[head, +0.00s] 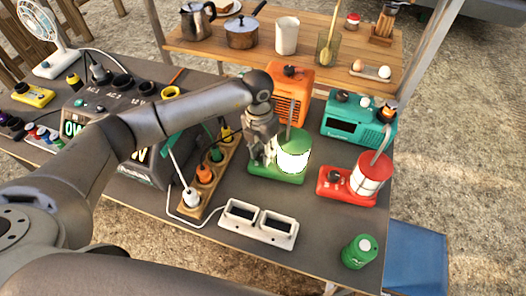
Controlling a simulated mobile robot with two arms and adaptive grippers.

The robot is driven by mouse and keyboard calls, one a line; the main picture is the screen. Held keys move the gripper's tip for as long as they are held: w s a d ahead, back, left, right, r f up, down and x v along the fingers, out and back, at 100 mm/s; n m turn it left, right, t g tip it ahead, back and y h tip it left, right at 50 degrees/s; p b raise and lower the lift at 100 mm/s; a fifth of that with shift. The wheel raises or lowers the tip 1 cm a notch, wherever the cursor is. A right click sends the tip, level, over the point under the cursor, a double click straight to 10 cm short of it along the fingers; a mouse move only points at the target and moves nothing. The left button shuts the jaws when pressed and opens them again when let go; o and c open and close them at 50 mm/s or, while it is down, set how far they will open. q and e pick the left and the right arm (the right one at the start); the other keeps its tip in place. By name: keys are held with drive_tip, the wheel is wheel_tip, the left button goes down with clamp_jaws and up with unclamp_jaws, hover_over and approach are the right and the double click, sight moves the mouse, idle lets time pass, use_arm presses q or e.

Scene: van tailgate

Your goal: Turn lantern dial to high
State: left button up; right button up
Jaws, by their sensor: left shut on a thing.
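A green lantern (293,157) stands on the dark table with its globe glowing bright white. My left gripper (262,158) points down at the left part of the green lantern's base, beside the globe. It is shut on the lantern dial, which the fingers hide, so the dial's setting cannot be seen. A red lantern (369,178) stands to the right, with a dark dial (333,177) on its base. My right gripper is out of view.
An orange heater (291,95) and a teal radio (356,122) stand behind the lanterns. A wooden power strip (208,180) with plugs lies left of the gripper. A white double-socket box (258,222) and a green can (359,251) are in front.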

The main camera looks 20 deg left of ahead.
sight(261, 152)
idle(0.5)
use_arm(q)
drive_tip(key=o, duration=0.8)
drive_tip(key=shift+c, duration=0.2)
drive_tip(key=shift+r, duration=0.1)
wheel_tip(261, 152, up, 12)
drive_tip(key=shift+w+a, duration=0.15)
drive_tip(key=shift+a, duration=0.25)
